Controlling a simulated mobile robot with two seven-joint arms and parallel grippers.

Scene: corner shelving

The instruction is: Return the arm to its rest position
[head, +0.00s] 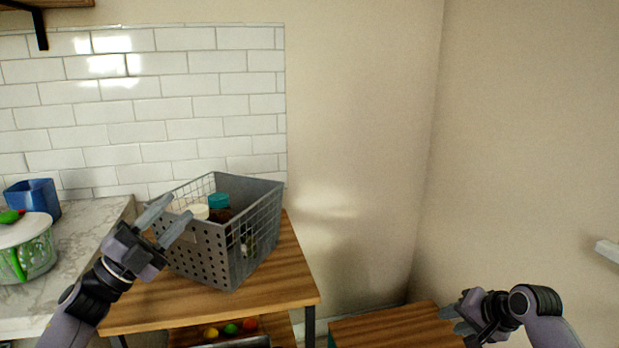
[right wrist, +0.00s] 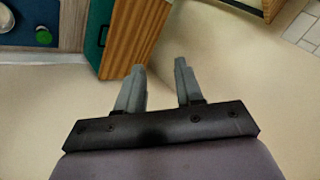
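My left gripper (head: 168,221) is open in front of the left side of a grey wire basket (head: 222,262). Its fingers overlap the basket's near left edge in the head view; I cannot tell if they touch it. Nothing shows between the fingers. My right gripper (head: 450,312) is at the lower right of the head view, by a low wooden top (head: 385,328). In the right wrist view the right gripper (right wrist: 160,80) has its two fingers apart with nothing between them.
The basket holds jars, one with a teal lid (head: 219,201), and stands on a wooden shelf unit (head: 290,262). A marble counter (head: 85,240) at left bears a blue container (head: 36,196) and a green-patterned bowl (head: 28,255). Bare walls meet in the corner at right.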

